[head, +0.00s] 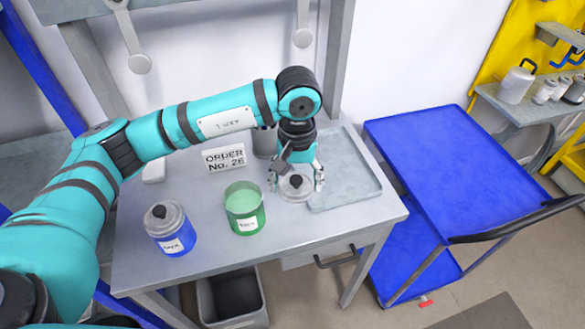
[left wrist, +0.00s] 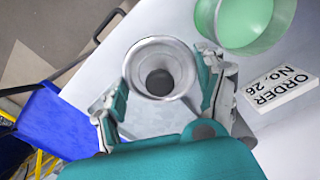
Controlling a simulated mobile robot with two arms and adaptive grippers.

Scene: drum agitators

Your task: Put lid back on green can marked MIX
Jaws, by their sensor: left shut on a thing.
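The green can (head: 244,210) stands upright and open on the grey table, with a white label too blurred to read surely. Its open mouth and green inside also show in the left wrist view (left wrist: 240,24). My left gripper (head: 297,182) is to the right of the can, pointing down, shut on a round silver lid (head: 296,190) with a dark knob. In the left wrist view the lid (left wrist: 160,58) sits between the two fingers. I cannot tell whether the lid touches the surface below. My right gripper is not in view.
A blue can (head: 171,230) with its lid on stands left of the green can. An order sign (head: 224,158) and a grey container (head: 264,142) stand behind. A shallow grey tray (head: 350,190) lies at the right. A blue cart (head: 440,150) stands beside the table.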

